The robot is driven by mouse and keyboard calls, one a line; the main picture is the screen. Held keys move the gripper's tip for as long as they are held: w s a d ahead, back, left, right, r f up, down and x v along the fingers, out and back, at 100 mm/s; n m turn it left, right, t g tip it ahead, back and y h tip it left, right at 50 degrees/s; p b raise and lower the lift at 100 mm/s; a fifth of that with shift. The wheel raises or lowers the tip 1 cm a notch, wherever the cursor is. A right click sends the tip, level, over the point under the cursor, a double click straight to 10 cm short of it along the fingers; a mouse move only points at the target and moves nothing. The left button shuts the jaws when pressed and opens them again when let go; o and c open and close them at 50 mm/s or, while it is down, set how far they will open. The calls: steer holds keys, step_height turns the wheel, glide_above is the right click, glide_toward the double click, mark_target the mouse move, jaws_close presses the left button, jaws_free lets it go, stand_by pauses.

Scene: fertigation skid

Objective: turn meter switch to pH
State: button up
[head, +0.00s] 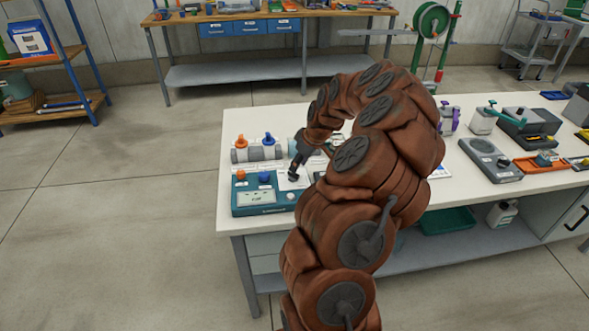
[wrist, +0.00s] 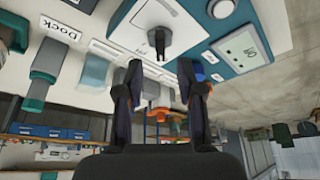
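The teal and white meter (head: 248,209) sits at the left front of the white workbench. Its small grey display also shows in the wrist view (wrist: 241,50); I cannot read it surely. The switch (wrist: 160,40) is a dark knob with a narrow lever on a white panel, seen ahead of the fingertips in the wrist view. My gripper (wrist: 159,72) is open, with its two dark fingers spread either side of the switch's line and nothing between them. In the head view my gripper (head: 299,164) is over the meter's right part, partly hidden by my arm.
Orange and blue-topped valves (head: 268,143) stand just behind the meter. A grey device (head: 490,158) and an orange tray (head: 540,163) lie on the right of the bench (head: 225,222). The floor left of the bench is clear.

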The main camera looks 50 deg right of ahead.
mark_target(293, 176)
steer(key=shift+p+x, duration=0.6)
steer(key=shift+x, duration=1.75)
steer(key=shift+c, duration=0.3)
jaws_close()
